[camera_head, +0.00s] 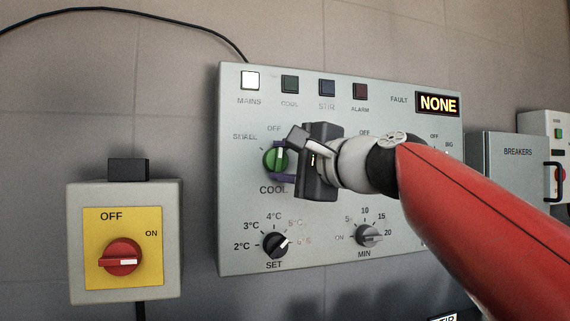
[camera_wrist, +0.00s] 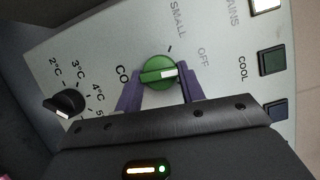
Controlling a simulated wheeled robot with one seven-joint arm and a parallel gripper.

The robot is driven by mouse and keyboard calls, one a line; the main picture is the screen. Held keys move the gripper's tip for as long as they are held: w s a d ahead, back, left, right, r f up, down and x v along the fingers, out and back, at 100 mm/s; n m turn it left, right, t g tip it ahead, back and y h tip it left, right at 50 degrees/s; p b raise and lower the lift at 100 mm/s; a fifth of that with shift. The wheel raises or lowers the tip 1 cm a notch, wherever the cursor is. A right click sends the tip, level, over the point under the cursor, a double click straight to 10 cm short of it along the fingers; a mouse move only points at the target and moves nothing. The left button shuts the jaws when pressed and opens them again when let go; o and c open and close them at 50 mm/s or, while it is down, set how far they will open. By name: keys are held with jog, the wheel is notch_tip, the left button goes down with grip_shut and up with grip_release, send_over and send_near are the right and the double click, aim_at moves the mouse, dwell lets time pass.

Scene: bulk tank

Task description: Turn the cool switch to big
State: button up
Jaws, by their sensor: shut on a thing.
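The cool switch is a round green knob (camera_head: 275,160) with a white pointer, left of centre on the grey panel. It also shows in the wrist view (camera_wrist: 157,72). Its pointer stands about upright on the panel, roughly toward the OFF label. SMALL is at its upper left; its BIG label is hidden behind my gripper. My gripper (camera_head: 280,161) is at the knob, with a purple finger on either side, also seen in the wrist view (camera_wrist: 160,84). The fingers are shut on the knob.
The SET knob (camera_head: 274,245) is below the cool switch and the MIN knob (camera_head: 368,236) is to the right. The MAINS lamp (camera_head: 250,81) is lit; the fault display (camera_head: 438,104) reads NONE. A red rotary switch (camera_head: 122,257) is at left, a breaker box (camera_head: 512,153) at right.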

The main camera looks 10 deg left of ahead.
jog(key=m+b, duration=0.1)
jog(key=m, duration=0.1)
jog(key=m+t+b, duration=0.1)
jog(key=m, duration=0.1)
jog(key=shift+f+y, duration=0.4)
jog(key=shift+a+m+t+b, duration=0.1)
jog(key=shift+m+t+b, duration=0.55)
jog(key=shift+m, duration=0.8)
jog(key=shift+a+m+t+b, duration=0.1)
jog(key=shift+m+t+b, duration=0.5)
jog(key=shift+m, duration=0.85)
jog(key=o, duration=1)
jog(key=shift+s, duration=0.1)
jog(key=shift+c, duration=0.2)
jog(key=shift+d, duration=0.1)
jog(key=b+v, duration=0.2)
jog(key=v, duration=0.5)
jog(key=shift+s+d, duration=0.2)
jog(key=shift+s, duration=0.15)
jog(key=shift+f, duration=0.1)
